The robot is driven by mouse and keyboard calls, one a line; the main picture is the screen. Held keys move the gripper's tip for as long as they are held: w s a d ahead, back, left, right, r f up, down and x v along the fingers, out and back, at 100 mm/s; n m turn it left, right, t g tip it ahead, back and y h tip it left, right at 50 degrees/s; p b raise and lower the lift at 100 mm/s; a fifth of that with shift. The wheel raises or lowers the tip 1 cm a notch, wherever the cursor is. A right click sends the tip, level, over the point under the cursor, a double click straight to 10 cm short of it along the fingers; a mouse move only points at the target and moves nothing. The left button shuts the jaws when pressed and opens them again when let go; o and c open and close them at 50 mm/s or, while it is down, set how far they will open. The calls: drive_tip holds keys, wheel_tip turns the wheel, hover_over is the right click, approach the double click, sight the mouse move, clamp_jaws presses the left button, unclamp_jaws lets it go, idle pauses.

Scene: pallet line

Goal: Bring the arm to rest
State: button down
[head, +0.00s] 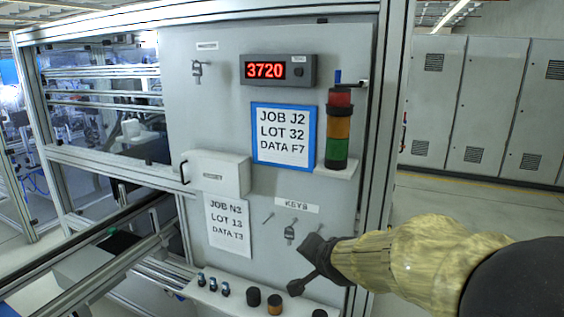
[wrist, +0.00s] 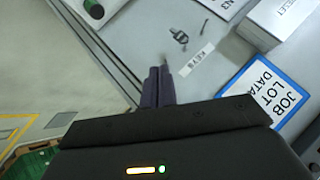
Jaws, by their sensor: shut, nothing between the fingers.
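My gripper (head: 303,272) is in front of the lower right part of the grey panel (head: 225,110) in the head view, at the end of my arm, which comes in from the right. In the wrist view the two dark fingers of my gripper (wrist: 158,75) are together with nothing between them. A key hangs on the panel (head: 290,230) under the KEYS label (head: 297,206), just above and left of the gripper. The gripper looks apart from it.
A red, amber and green stack light (head: 337,130) stands on a bracket above. A blue-framed sign (head: 283,135) and a white box (head: 215,172) are on the panel. Open floor (head: 450,208) lies to the right.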

drive_tip(key=s+d+f+n+g, duration=0.3)
drive_tip(key=s+f, duration=0.4)
drive_tip(key=s, duration=0.2)
drive_tip(key=s+d+f+n+g+h, duration=0.1)
drive_tip(key=s+d+f+n+g, duration=0.3)
drive_tip(key=s+f, duration=0.3)
drive_tip(key=s, duration=0.3)
drive_tip(key=shift+d+f+g+h, duration=0.3)
drive_tip(key=shift+w, duration=0.1)
